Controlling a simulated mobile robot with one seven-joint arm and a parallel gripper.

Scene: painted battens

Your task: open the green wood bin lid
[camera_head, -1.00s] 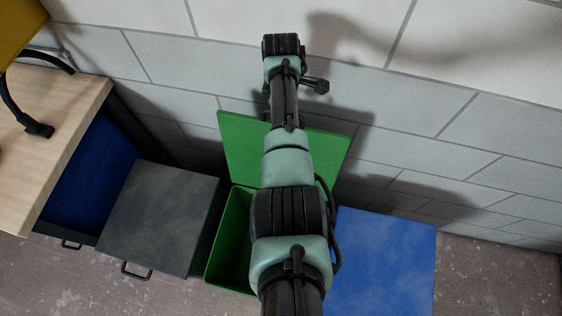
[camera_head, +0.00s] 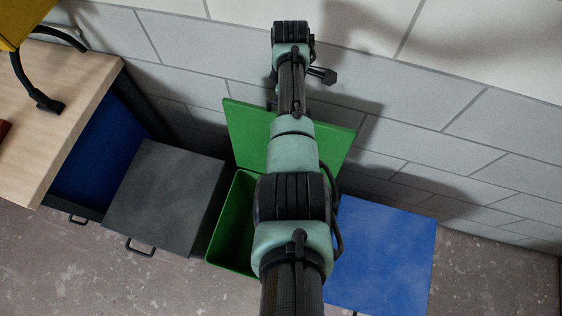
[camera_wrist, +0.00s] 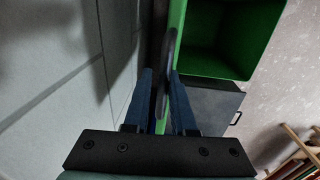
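The green bin (camera_head: 231,225) stands by the wall with its lid (camera_head: 247,130) raised and leaning back towards the wall. My arm covers much of the lid and bin. In the wrist view the open green bin (camera_wrist: 218,68) is at upper right, and the lid (camera_wrist: 177,16) shows nearly edge-on as a green strip. My gripper (camera_wrist: 161,72) has two blue fingers apart. A dark curved piece, apparently the lid's handle (camera_wrist: 167,68), lies between the fingertips, close to the right one. Contact is unclear. The head view hides the gripper behind my arm.
A grey-lidded bin (camera_head: 165,198) is left of the green bin and a blue-lidded bin (camera_head: 384,255) is right, both shut. A wooden bench (camera_head: 52,115) is at far left. The block wall (camera_head: 430,110) stands close behind. Floor (camera_head: 100,270) in front is clear.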

